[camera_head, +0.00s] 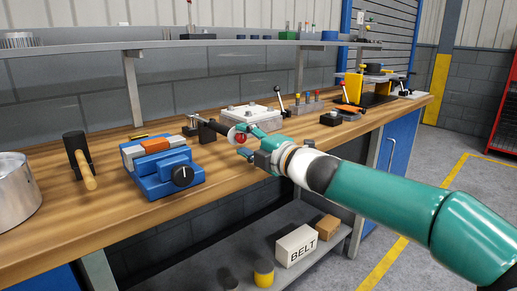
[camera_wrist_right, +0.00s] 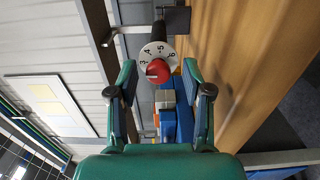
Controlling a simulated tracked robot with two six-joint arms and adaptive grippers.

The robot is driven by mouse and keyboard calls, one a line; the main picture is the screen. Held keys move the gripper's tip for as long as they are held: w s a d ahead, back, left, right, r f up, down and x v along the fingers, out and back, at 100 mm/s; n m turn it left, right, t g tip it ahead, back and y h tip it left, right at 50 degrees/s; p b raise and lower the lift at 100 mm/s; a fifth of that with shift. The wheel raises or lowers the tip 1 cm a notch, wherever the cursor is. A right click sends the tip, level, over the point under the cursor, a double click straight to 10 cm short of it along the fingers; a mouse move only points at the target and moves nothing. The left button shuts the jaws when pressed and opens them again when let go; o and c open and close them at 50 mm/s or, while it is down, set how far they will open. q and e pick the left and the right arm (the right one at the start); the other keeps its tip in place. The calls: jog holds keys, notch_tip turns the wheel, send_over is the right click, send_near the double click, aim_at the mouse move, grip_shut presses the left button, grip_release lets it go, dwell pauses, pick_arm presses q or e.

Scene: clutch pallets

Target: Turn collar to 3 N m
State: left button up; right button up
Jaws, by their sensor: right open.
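The torque tool has a dark body (camera_head: 213,127) held level above the bench. At its end is a white scale disc (camera_wrist_right: 148,58) with the figures 3, 4, 5 and 6. The red collar (camera_wrist_right: 158,73) sits at the disc's middle and bears a short white mark; which figure it points to is not clear. My right gripper (camera_head: 247,142) is open, with its fingers on either side of the collar and apart from it. In the wrist view the open fingers (camera_wrist_right: 160,88) frame the collar. My left gripper is not in view.
A blue vise-like block (camera_head: 168,178) with a black knob and a hammer (camera_head: 80,160) lie to the left. A metal pot (camera_head: 15,190) stands far left. A white plate fixture (camera_head: 250,116) is behind my gripper. A lower shelf holds a BELT box (camera_head: 296,246).

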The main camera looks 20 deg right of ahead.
jog(key=v, duration=1.1)
jog(key=shift+s, duration=0.3)
jog(key=w+a+f+m+g, duration=0.2)
jog(key=f+m, duration=0.2)
jog(key=f, duration=0.6)
jog(key=w+a+f+m+g, duration=0.2)
jog(key=f+m, duration=0.1)
jog(key=f, duration=0.8)
jog(key=s+a+f+m+g, duration=0.1)
jog(key=f+m, duration=0.1)
jog(key=f, duration=0.4)
jog(key=s+a+f+m+g+h, duration=0.1)
jog(key=s+f+m+g, duration=0.15)
jog(key=f, duration=0.35)
jog(key=s+a+f+m, duration=0.1)
jog(key=f+m, duration=0.1)
jog(key=f, duration=0.4)
jog(key=s+a+f+m+g, duration=0.2)
jog(key=s+f+m+g, duration=0.15)
jog(key=s+f, duration=0.4)
jog(key=s+a+f+m+g+h, duration=0.1)
jog(key=s+f+m+g, duration=0.1)
jog(key=s+f+m, duration=0.4)
jog(key=s+a+f+m+g, duration=0.1)
jog(key=s+a+f+g, duration=0.15)
jog(key=s+f, duration=0.7)
notch_tip(320, 180, up, 31)
jog(key=p, duration=3)
jog(key=shift+s+d+g, duration=0.35)
jog(key=shift+g, duration=0.1)
